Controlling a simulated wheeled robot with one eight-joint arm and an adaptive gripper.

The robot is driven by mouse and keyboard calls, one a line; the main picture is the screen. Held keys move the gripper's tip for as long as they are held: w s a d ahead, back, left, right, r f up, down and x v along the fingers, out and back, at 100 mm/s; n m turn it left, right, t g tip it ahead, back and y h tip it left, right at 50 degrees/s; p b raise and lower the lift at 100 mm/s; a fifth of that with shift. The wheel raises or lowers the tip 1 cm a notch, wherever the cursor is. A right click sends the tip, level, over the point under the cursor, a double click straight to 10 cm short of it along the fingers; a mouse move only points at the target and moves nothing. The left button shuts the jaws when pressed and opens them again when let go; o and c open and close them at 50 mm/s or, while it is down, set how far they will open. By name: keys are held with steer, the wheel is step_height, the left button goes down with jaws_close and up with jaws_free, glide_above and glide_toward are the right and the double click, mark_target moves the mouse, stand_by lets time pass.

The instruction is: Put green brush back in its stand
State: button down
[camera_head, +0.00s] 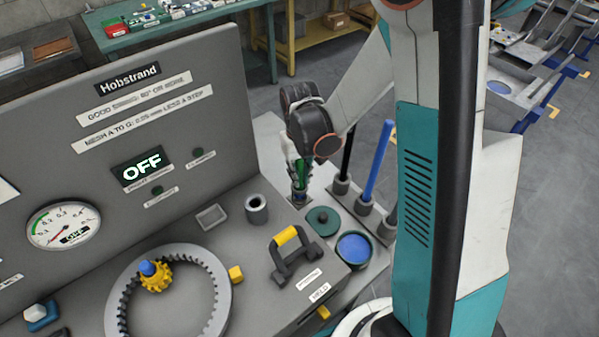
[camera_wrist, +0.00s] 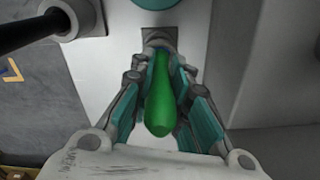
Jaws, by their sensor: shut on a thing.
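The green brush (camera_wrist: 160,100) is between the teal-padded fingers of my gripper (camera_wrist: 162,95) in the wrist view, its handle pointing toward the camera. In the head view my gripper (camera_head: 299,172) points down at the back of the light ledge, and a bit of the green brush (camera_head: 301,176) shows between the fingers. The brush's lower end is at a small grey stand (camera_head: 299,197), which also shows in the wrist view (camera_wrist: 158,36). The fingers hide how deep the lower end sits.
A blue-handled tool (camera_head: 377,160) and a black one (camera_head: 347,153) stand in grey holders right of my gripper. A green lid (camera_head: 322,221), a pot with blue contents (camera_head: 354,249), a grey cylinder (camera_head: 257,209) and a yellow-gripped handle (camera_head: 290,250) are in front. The grey panel (camera_head: 225,120) rises at left.

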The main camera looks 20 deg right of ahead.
steer(key=c, duration=1.5)
jaws_free()
steer(key=shift+o, duration=0.2)
step_height(320, 180, up, 12)
steer(key=shift+f, duration=0.1)
steer(key=shift+s+r, duration=0.1)
steer(key=shift+r, duration=0.1)
steer(key=s+r+t, duration=0.3)
steer(key=s+r, duration=0.1)
steer(key=s, duration=0.3)
steer(key=s+r+t, duration=0.4)
steer(key=s, duration=0.4)
steer(key=shift+r+m+b, duration=0.3)
steer(key=shift+r, duration=0.05)
